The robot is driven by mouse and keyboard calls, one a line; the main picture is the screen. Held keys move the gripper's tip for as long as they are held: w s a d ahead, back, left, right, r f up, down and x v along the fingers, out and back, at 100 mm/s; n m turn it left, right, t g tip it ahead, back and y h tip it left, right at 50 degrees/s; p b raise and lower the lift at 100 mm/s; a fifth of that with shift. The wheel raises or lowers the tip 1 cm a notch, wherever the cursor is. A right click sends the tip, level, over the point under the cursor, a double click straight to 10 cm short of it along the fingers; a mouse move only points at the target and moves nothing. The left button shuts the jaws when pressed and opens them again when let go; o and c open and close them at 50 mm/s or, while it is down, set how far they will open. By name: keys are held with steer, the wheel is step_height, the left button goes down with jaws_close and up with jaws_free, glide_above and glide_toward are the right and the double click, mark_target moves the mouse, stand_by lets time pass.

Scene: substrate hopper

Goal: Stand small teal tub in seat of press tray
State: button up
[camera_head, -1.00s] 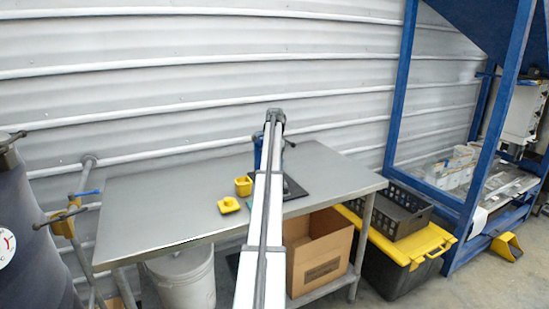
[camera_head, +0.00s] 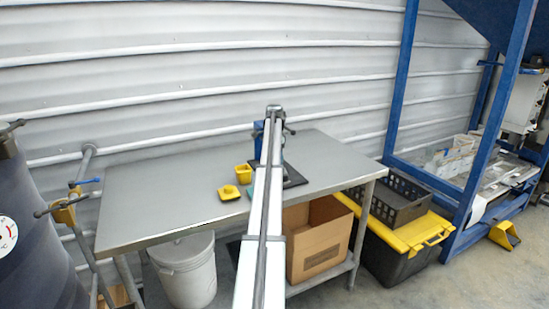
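A small teal patch (camera_head: 250,189) shows at the left edge of my arm on the steel table. It may be the small teal tub, but most of it is hidden. A black flat base (camera_head: 293,178) with a blue upright part behind my arm lies to the right. It looks like the press, and the tray seat cannot be made out. My gripper is hidden behind my own arm, which crosses the middle of the view, so its fingers and any hold do not show.
A yellow tub (camera_head: 244,171) and a low yellow piece (camera_head: 229,192) sit left of my arm on the table (camera_head: 160,200). The table's left side is clear. A cardboard box (camera_head: 318,245) and a white bucket (camera_head: 185,270) are below. A black crate (camera_head: 390,208) stands at right.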

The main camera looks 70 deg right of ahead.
steer(key=shift+f, duration=0.3)
stand_by(0.6)
steer(key=o, duration=1)
steer(key=shift+r, duration=0.15)
steer(key=shift+r, duration=3.6)
